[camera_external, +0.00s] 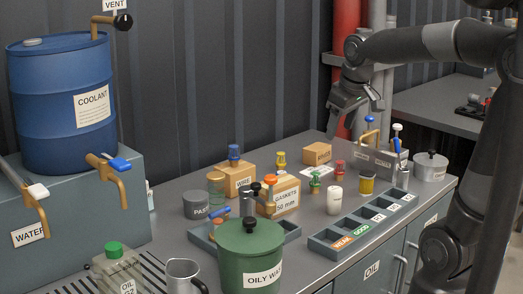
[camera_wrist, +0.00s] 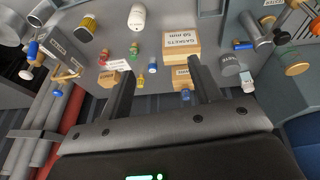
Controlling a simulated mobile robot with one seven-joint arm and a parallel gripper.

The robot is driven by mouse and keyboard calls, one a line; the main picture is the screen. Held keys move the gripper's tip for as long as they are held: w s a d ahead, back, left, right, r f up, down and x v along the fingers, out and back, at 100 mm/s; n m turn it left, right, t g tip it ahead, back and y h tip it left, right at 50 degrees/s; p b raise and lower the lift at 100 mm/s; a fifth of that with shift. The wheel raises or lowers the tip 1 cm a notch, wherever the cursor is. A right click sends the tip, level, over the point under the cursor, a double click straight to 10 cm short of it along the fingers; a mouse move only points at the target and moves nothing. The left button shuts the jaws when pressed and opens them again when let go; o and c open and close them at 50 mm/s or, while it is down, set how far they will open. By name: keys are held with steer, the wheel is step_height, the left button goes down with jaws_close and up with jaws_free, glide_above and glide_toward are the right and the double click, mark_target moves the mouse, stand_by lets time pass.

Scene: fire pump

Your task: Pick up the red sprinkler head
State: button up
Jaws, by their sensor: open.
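The red sprinkler head (camera_external: 339,168) stands upright on the grey bench, in front of the small cardboard box at the back. In the wrist view, a small red fitting (camera_wrist: 104,59) shows left of centre, which looks like the same head. A green head (camera_external: 314,182) stands close to it on the left; it also shows in the wrist view (camera_wrist: 133,48). My gripper (camera_external: 342,116) is raised above the back of the bench, over and apart from the red head. In the wrist view, its two fingers (camera_wrist: 161,73) are spread with nothing held between them.
A white cylinder (camera_external: 335,200) and a yellow can (camera_external: 366,184) stand in front. The gaskets box (camera_external: 285,200) and a yellow head (camera_external: 280,158) are to the left. A grey caddy (camera_external: 376,164) with tools is to the right. A labelled sorting tray (camera_external: 352,227) lines the front edge.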

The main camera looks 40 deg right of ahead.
steer(key=w+d+f+g, duration=0.1)
steer(key=w+d, duration=0.5)
steer(key=w, duration=0.1)
steer(key=g, duration=0.3)
glide_toward(337, 160)
steer(key=shift+w+d+f+n+y, duration=0.1)
steer(key=shift+d+n+y, duration=0.3)
steer(key=shift+d, duration=0.2)
steer(key=shift+d+f, duration=0.15)
steer(key=shift+f, duration=0.15)
step_height(337, 160, down, 5)
steer(key=shift+r, duration=0.15)
steer(key=f, duration=0.5)
steer(key=shift+s+a+f, duration=0.25)
steer(key=shift+a+f, duration=0.05)
steer(key=shift+f, duration=0.05)
steer(key=c, duration=1.1)
